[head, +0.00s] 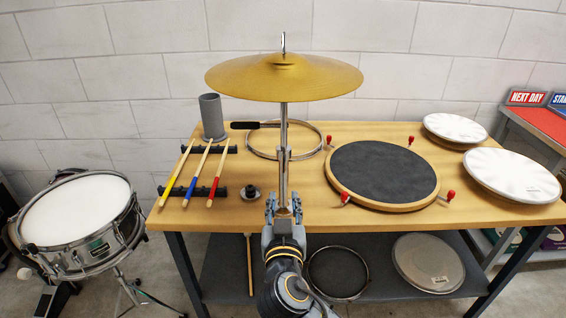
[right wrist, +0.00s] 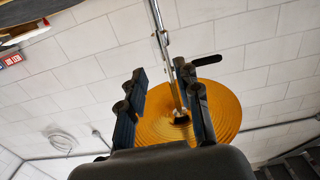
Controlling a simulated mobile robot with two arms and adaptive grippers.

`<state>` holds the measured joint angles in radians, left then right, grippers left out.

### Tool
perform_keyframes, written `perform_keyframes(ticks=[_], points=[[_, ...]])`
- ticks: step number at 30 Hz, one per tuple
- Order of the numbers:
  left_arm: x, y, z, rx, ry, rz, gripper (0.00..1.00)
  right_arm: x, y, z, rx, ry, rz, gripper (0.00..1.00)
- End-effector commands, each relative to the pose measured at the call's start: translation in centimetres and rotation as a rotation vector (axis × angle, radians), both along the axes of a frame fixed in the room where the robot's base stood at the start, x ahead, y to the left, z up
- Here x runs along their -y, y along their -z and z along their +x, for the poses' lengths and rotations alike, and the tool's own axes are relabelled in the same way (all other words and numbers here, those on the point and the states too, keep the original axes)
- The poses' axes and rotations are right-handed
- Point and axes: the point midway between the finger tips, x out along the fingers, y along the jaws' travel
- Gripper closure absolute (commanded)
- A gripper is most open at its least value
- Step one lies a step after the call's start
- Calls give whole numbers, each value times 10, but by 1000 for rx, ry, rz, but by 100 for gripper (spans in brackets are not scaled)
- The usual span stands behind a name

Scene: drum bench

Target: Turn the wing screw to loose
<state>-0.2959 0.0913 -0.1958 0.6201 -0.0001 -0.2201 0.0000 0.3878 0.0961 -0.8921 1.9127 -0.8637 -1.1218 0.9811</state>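The cymbal stand's chrome pole (head: 284,125) rises at the table's front edge and carries a gold cymbal (head: 285,80). My right gripper (head: 283,204) is low on the pole, with one finger to each side of it. In the right wrist view the fingers (right wrist: 168,92) are spread, with the pole (right wrist: 163,38) passing between or behind them and the cymbal (right wrist: 228,110) beyond. A dark lever-like piece (right wrist: 209,60) shows by the right fingertip; I cannot tell whether it is the wing screw. The wing screw is not clearly visible in the head view. My left gripper is out of view.
On the table (head: 320,219) lie drumsticks (head: 194,178) on black racks, a grey cup (head: 212,116), a small black round part (head: 251,192), a hoop (head: 317,138), a dark drum pad (head: 381,173) with red-tipped rods, and white drumheads (head: 512,174). A snare drum (head: 77,209) stands left.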

Motion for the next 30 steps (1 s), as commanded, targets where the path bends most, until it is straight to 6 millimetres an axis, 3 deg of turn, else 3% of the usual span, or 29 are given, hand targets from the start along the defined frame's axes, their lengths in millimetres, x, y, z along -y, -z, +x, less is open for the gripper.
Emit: perform_keyframes(ticks=[3, 7, 21, 30], points=[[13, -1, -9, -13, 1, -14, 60, -1, -17, -1, 35, 4, 24, 67], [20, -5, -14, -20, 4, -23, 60, -1, -19, 16, 37, 4, 24, 67], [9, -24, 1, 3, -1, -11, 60, 0, -19, 107, 34, 5, 22, 67], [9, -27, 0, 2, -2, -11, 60, -2, -16, 131, 33, 1, 25, 67]])
